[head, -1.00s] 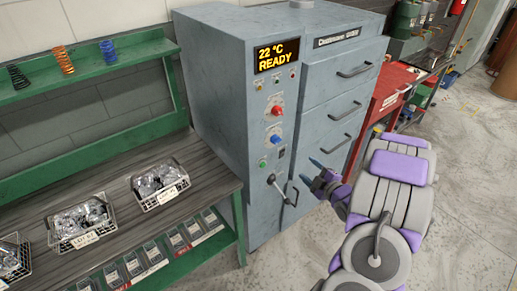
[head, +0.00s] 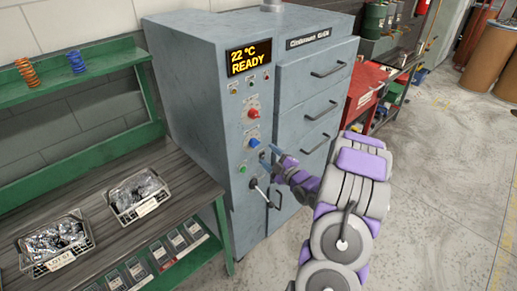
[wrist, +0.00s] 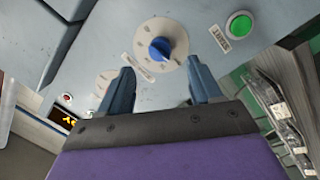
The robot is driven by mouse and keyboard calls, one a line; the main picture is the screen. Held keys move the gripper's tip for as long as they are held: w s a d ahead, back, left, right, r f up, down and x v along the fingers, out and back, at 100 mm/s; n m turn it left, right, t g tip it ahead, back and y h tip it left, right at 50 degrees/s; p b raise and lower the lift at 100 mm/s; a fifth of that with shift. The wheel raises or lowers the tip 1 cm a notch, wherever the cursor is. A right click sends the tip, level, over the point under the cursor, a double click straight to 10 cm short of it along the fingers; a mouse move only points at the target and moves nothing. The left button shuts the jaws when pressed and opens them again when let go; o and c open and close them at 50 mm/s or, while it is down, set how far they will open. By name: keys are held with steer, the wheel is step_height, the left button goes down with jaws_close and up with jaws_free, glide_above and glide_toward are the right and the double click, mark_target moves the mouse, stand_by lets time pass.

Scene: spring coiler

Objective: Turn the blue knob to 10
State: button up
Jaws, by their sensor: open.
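The blue knob (head: 253,142) sits on a pale round dial on the front panel of the grey-blue machine (head: 195,80), below a red knob (head: 253,113). In the wrist view the blue knob (wrist: 160,49) shows between and beyond the two fingers, with its dial (wrist: 177,33) around it; the dial numbers are too small to read. My gripper (head: 272,158) is open and empty, just right of and below the knob in the head view. In the wrist view the fingers of my gripper (wrist: 160,88) stand apart, short of the knob.
A green button (wrist: 240,24) is beside the dial. A lever handle (head: 262,192) sticks out below it. The display (head: 248,59) reads 22 °C READY. Drawers with handles (head: 325,68) are to the right.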

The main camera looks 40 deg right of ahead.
mark_target(256, 145)
steer(key=w+b, duration=0.1)
steer(key=w, duration=0.6)
steer(key=shift+w, duration=0.15)
steer(key=shift+d, duration=0.1)
steer(key=shift+c, duration=0.2)
steer(key=c, duration=1)
steer(key=shift+m+p, duration=0.4)
steer(key=shift+p, duration=0.2)
steer(key=m+p, duration=0.4)
steer(key=p, duration=0.1)
steer(key=m+g+p, duration=0.1)
steer(key=m+p, duration=0.3)
steer(key=p, duration=0.1)
steer(key=shift+y+p, duration=0.3)
steer(key=shift+p, duration=0.1)
steer(key=shift+m, duration=0.4)
